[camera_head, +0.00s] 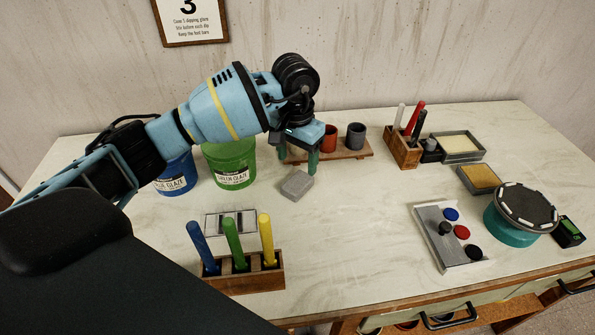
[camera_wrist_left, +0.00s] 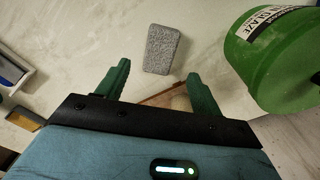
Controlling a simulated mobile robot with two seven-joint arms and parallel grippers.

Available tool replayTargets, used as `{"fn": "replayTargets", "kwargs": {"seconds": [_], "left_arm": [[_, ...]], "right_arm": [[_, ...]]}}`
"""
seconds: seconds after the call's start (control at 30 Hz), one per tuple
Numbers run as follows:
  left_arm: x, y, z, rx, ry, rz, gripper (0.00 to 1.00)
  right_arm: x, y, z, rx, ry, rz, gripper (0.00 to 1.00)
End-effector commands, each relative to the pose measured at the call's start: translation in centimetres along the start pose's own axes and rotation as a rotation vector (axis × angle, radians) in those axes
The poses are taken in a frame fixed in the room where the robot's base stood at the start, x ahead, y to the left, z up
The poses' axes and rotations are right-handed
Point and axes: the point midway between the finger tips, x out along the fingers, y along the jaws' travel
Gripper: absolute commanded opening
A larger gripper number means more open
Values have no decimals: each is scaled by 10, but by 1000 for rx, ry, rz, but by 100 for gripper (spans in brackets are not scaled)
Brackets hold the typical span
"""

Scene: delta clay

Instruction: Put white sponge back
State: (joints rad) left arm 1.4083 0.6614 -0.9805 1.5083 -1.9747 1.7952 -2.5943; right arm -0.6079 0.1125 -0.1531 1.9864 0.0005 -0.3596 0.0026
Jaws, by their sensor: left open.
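A light grey, speckled block (camera_head: 297,184) lies flat on the table; I cannot tell from its colour whether it is the white sponge. My left gripper (camera_head: 298,160) is open and empty, its green fingers pointing down just behind the block. In the left wrist view the block (camera_wrist_left: 164,49) lies just beyond the fingertips (camera_wrist_left: 157,72), not between them. A pale cream pad (camera_head: 460,144) lies in a grey tray (camera_head: 482,154) at the back right. A yellow pad (camera_head: 480,176) fills a smaller tray nearer the front. My right gripper does not show.
A green glaze bucket (camera_head: 232,172) and a blue one (camera_head: 177,178) stand left of the gripper. Cups (camera_head: 356,136) stand on a wooden board (camera_head: 345,152) behind. A rack (camera_head: 243,283) with coloured handles is at the front left. The middle of the table is clear.

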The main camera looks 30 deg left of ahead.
Motion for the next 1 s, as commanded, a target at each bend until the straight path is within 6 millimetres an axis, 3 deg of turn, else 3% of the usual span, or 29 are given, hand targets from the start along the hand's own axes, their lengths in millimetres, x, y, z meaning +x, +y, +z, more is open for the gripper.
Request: {"fn": "replayTargets", "kwargs": {"seconds": [0.13, 0.33, 1.0], "left_arm": [[-27, 0, 0, 1, 1, -1, 66], [-47, 0, 0, 0, -1, 0, 66], [-52, 0, 0, 0, -1, 0, 66]], "right_arm": [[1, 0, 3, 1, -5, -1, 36], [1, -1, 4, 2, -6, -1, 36], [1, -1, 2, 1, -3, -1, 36]]}}
